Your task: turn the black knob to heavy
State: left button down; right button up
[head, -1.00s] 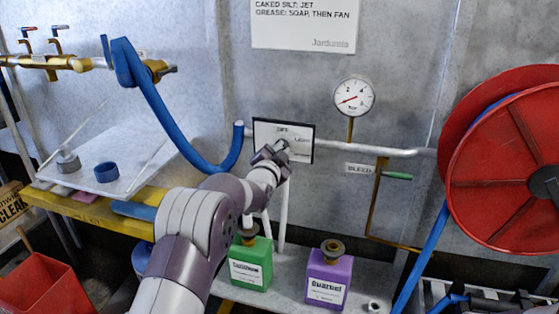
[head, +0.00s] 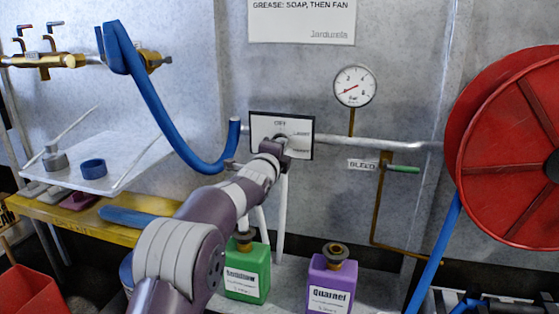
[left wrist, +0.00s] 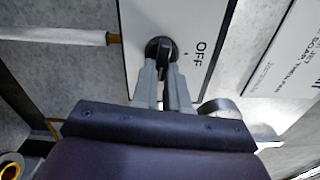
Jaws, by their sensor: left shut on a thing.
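The black knob (left wrist: 160,48) sits on a white panel (left wrist: 196,20) with a dark frame. The panel (head: 262,126) is also on the wall in the head view, with OFF at the top and two small, blurred labels on the right. My left gripper (left wrist: 163,75) reaches the panel and is shut on the knob, with a finger on each side of it. In the head view the gripper (head: 277,147) covers most of the knob. I cannot tell which label the knob points to. My right gripper is not in view.
A pipe (head: 365,143) runs across the wall beside the panel, with a gauge (head: 354,86) above it. A blue hose (head: 165,120) hangs left of the panel. Green (head: 248,275) and purple (head: 331,280) bottles stand below. A red hose reel (head: 510,150) is at the right.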

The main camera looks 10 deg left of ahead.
pick_arm(q)
jog(key=shift+a+f+m+b, duration=0.1)
jog(key=shift+f+m+b, duration=0.1)
jog(key=shift+m+b, duration=0.95)
jog(key=shift+f+m+b, duration=0.15)
jog(key=shift+m+b, duration=0.95)
jog(key=shift+m, duration=0.05)
jog(key=c, duration=1.1)
grip_release()
jog(key=shift+c, duration=0.2)
jog(key=shift+r, duration=0.1)
